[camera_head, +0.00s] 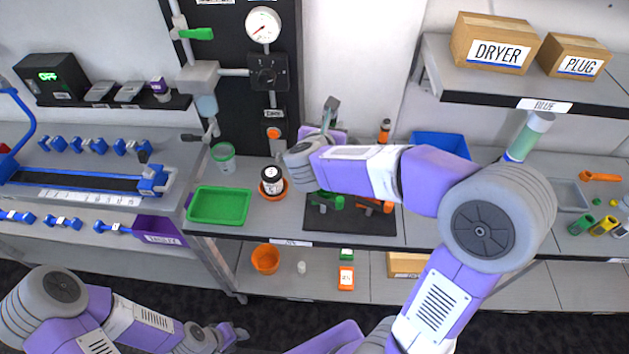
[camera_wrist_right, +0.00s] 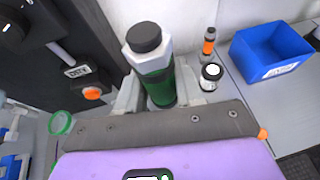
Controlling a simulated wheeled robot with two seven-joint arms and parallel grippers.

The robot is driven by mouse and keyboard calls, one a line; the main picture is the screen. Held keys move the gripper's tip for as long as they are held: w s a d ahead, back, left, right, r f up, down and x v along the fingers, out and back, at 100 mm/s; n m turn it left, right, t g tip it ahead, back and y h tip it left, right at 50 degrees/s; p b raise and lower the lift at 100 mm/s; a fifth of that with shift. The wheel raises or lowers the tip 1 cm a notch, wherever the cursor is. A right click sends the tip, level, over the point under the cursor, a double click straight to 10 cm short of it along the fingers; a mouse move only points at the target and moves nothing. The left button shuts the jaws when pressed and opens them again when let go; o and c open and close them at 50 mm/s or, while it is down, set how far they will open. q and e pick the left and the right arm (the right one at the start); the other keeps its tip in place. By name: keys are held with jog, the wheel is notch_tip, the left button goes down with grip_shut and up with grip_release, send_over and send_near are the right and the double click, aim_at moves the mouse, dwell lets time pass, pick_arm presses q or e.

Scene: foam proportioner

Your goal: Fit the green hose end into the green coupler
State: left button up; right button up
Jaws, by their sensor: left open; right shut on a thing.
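My right gripper (camera_wrist_right: 160,88) is shut on a green cylindrical piece (camera_wrist_right: 160,92) with a pale hexagonal collar and a dark round cap. I take it for the green hose end, but no hose shows on it. A green fitting (camera_head: 325,200) lies on the black mat (camera_head: 350,223), partly hidden by my arm. I cannot tell whether it is the green coupler. My left gripper (camera_head: 235,336) is open and empty, low in front of the bench.
A green tray (camera_head: 220,206), a green-rimmed cup (camera_head: 223,157) and a white jar (camera_head: 271,178) stand left of the mat. An orange fitting (camera_head: 376,206) lies on it. A blue bin (camera_head: 440,146) stands behind. A gauge panel (camera_head: 268,72) rises at the back.

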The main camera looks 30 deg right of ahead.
jog(key=f+b, duration=0.6)
jog(key=f, duration=0.1)
jog(key=shift+w+f, duration=0.1)
jog(key=shift+w, duration=0.3)
notch_tip(320, 180, down, 10)
jog(key=b, duration=0.4)
jog(key=shift+f, duration=0.1)
jog(key=o, duration=1.1)
jog(key=shift+o, duration=0.2)
jog(key=shift+s, duration=0.1)
jog(key=p+v, duration=0.2)
jog(key=v, duration=1)
